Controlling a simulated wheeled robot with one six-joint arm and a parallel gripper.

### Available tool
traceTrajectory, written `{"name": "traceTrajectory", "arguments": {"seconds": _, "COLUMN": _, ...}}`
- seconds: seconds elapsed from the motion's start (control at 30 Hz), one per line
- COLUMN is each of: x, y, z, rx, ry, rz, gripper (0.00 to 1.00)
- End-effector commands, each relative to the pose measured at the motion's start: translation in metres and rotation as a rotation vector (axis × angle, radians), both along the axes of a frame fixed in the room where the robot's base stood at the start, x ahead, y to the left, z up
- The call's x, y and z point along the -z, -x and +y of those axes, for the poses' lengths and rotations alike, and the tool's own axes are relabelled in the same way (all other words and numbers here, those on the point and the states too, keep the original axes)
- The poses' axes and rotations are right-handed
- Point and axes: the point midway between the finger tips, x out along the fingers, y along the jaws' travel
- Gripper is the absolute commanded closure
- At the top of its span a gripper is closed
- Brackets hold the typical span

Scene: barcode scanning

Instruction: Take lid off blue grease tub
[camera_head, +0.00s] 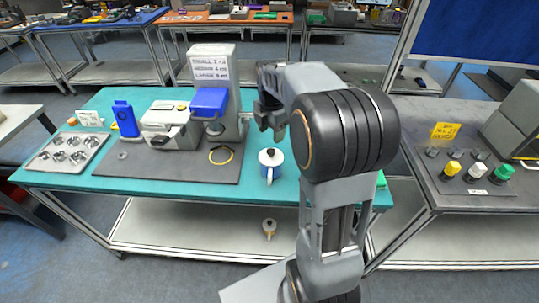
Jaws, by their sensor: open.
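A small tub with a white lid and a blue-and-white body (269,173) stands upright on the green table top, just right of the dark mat. It looks like the blue grease tub. Its white lid (271,157) is on it, with a small dark knob on top. My gripper (270,122) is open and appears empty, above and behind the tub in the picture, apart from the lid. My own arm covers the table to the right of the tub.
A grey machine with a blue head (209,101) stands close left of my gripper. A yellow ring (221,155) lies on the dark mat (190,171). A metal tray (66,152) sits far left. Green table top in front of the mat is clear.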

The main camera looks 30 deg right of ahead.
Motion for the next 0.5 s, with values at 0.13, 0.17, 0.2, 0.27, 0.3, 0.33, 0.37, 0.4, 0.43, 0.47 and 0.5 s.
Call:
{"name": "traceTrajectory", "arguments": {"seconds": 0.13, "x": 0.022, "y": 0.001, "z": -0.001, "rx": 0.003, "ry": 0.0, "rz": 0.002, "gripper": 0.4}}
{"name": "traceTrajectory", "arguments": {"seconds": 0.17, "x": 0.025, "y": 0.0, "z": -0.001, "rx": 0.003, "ry": -0.001, "rz": 0.001, "gripper": 0.4}}
{"name": "traceTrajectory", "arguments": {"seconds": 0.2, "x": 0.029, "y": 0.0, "z": -0.001, "rx": 0.003, "ry": -0.001, "rz": 0.001, "gripper": 0.4}}
{"name": "traceTrajectory", "arguments": {"seconds": 0.27, "x": 0.033, "y": 0.001, "z": 0.0, "rx": 0.003, "ry": 0.0, "rz": 0.0, "gripper": 0.4}}
{"name": "traceTrajectory", "arguments": {"seconds": 0.3, "x": 0.035, "y": 0.0, "z": 0.0, "rx": 0.002, "ry": 0.0, "rz": -0.001, "gripper": 0.4}}
{"name": "traceTrajectory", "arguments": {"seconds": 0.33, "x": 0.036, "y": 0.0, "z": 0.0, "rx": 0.002, "ry": 0.001, "rz": -0.001, "gripper": 0.4}}
{"name": "traceTrajectory", "arguments": {"seconds": 0.37, "x": 0.037, "y": 0.0, "z": 0.0, "rx": 0.002, "ry": 0.001, "rz": -0.001, "gripper": 0.4}}
{"name": "traceTrajectory", "arguments": {"seconds": 0.4, "x": 0.038, "y": 0.0, "z": 0.0, "rx": 0.002, "ry": 0.0, "rz": 0.0, "gripper": 0.4}}
{"name": "traceTrajectory", "arguments": {"seconds": 0.43, "x": 0.04, "y": 0.0, "z": 0.001, "rx": 0.001, "ry": 0.0, "rz": 0.001, "gripper": 0.4}}
{"name": "traceTrajectory", "arguments": {"seconds": 0.47, "x": 0.043, "y": 0.0, "z": 0.001, "rx": 0.001, "ry": -0.001, "rz": 0.001, "gripper": 0.4}}
{"name": "traceTrajectory", "arguments": {"seconds": 0.5, "x": 0.048, "y": 0.0, "z": 0.001, "rx": 0.001, "ry": -0.001, "rz": 0.003, "gripper": 0.4}}
